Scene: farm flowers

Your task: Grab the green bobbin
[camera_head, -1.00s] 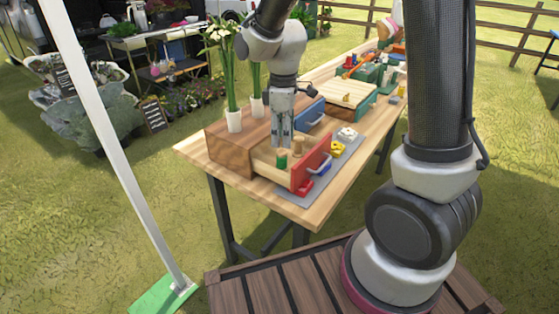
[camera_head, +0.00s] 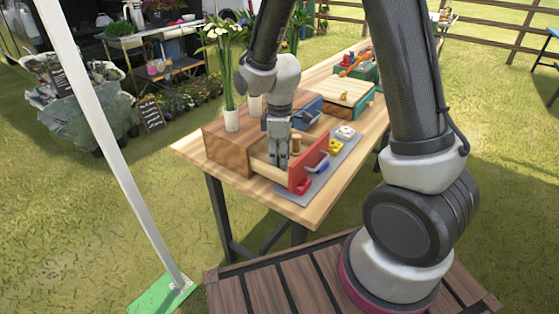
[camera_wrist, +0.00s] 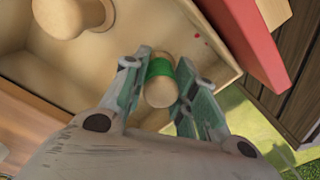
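The green bobbin (camera_wrist: 161,80), a wooden spool with a green band, stands in the open drawer (camera_head: 264,168) with the red front. In the wrist view it lies between the two fingers of my gripper (camera_wrist: 160,92), with a narrow gap visible on the right side. The fingers are apart on either side of it, pointing down into the drawer. In the head view my gripper (camera_head: 278,160) reaches into the drawer and hides the green bobbin. A plain wooden bobbin (camera_head: 296,142) stands behind it, and shows large at the upper left of the wrist view (camera_wrist: 70,15).
The red drawer front (camera_head: 308,164) stands close to the right of my gripper. The wooden cabinet (camera_head: 228,150) is on the left, with white flowers in a vase (camera_head: 231,120) on top. A grey mat (camera_head: 335,158) with small coloured items lies beyond the drawer front.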

